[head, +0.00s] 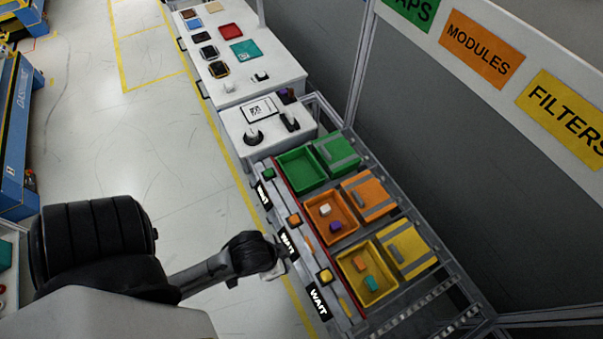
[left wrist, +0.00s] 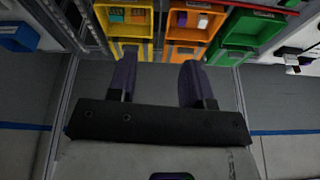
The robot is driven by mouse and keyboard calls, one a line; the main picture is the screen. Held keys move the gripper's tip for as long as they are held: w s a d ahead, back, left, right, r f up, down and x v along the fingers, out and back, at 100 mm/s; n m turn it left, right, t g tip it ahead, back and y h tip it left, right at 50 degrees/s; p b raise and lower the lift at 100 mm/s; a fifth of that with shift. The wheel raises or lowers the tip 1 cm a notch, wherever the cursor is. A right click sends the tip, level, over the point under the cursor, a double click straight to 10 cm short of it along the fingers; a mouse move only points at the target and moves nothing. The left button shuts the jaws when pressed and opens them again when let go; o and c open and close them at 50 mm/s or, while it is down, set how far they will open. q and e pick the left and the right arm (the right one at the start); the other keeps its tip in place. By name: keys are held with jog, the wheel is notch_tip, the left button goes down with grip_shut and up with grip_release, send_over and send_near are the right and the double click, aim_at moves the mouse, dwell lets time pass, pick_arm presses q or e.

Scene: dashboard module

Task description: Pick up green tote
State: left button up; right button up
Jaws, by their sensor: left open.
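An open green tote (head: 293,178) sits on the conveyor rack at the far end of the row in the head view, and it looks empty. Directly to its right is a second green tote (head: 337,152) with a grey strip across its top. Green tote surfaces also show at the upper right of the left wrist view (left wrist: 231,57). My left gripper (left wrist: 158,82) is open, with nothing between its two dark fingers. In the head view my left arm ends near the rack's front edge, short of the totes, and its fingertips are hard to make out. My right gripper is not in view.
Orange totes (head: 315,228) and yellow totes (head: 352,288) stand nearer in the same row; the open ones hold small blocks. A white table (head: 237,128) adjoins the rack's far end. A wall with coloured signs (head: 482,48) rises behind.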

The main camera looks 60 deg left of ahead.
pick_arm(q)
jog(key=shift+c, duration=0.9)
